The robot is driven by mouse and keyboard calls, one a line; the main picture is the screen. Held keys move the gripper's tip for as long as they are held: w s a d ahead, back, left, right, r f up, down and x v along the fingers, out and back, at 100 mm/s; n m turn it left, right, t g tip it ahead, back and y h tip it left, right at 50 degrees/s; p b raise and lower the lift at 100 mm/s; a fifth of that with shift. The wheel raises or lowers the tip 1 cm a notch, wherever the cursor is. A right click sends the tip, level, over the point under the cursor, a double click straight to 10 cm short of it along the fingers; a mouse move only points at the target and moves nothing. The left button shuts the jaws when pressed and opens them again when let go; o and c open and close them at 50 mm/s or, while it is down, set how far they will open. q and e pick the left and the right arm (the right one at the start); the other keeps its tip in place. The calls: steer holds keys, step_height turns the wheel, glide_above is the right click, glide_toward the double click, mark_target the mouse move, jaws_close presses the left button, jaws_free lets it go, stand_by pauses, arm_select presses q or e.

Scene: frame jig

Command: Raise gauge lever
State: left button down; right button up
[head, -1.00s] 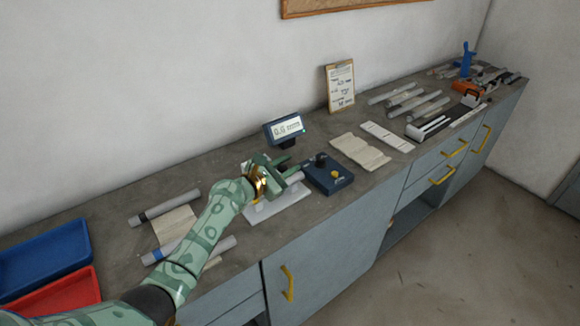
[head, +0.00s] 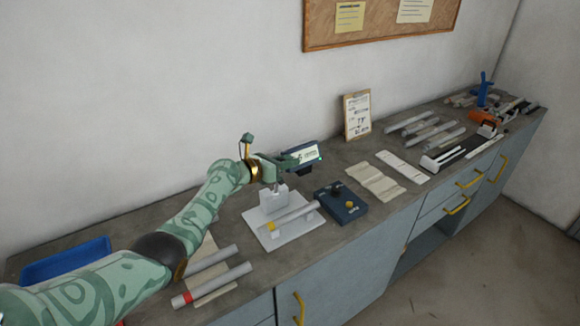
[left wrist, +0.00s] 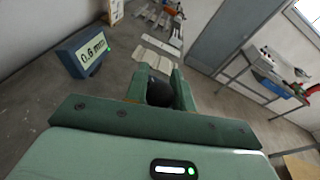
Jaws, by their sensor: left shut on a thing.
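The gauge stands on a white base plate (head: 297,232) on the bench, with a pale grey block (head: 274,199) rising at its back. A grey tube with a yellow band (head: 295,216) lies across the base. My left gripper (head: 290,162) is above the block, in front of the display. In the left wrist view its fingers are shut on a round black knob (left wrist: 160,92), apparently that of the gauge lever. The lever itself is mostly hidden. The blue display (left wrist: 85,52) shows a reading of about 0.6 mm, with a green light. My right gripper is not in view.
Grey tubes (head: 219,285) lie to the left, near a blue tray (head: 66,262).

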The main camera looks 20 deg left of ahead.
arm_select(q)
steer(key=shift+w+a, duration=0.15)
steer(key=shift+a, duration=0.1)
stand_by(0.3)
steer(key=c, duration=1.2)
jaws_free()
steer(key=shift+o, duration=0.2)
steer(key=shift+w+a, duration=0.1)
steer(key=p+v, duration=0.4)
steer(key=v, duration=1.2)
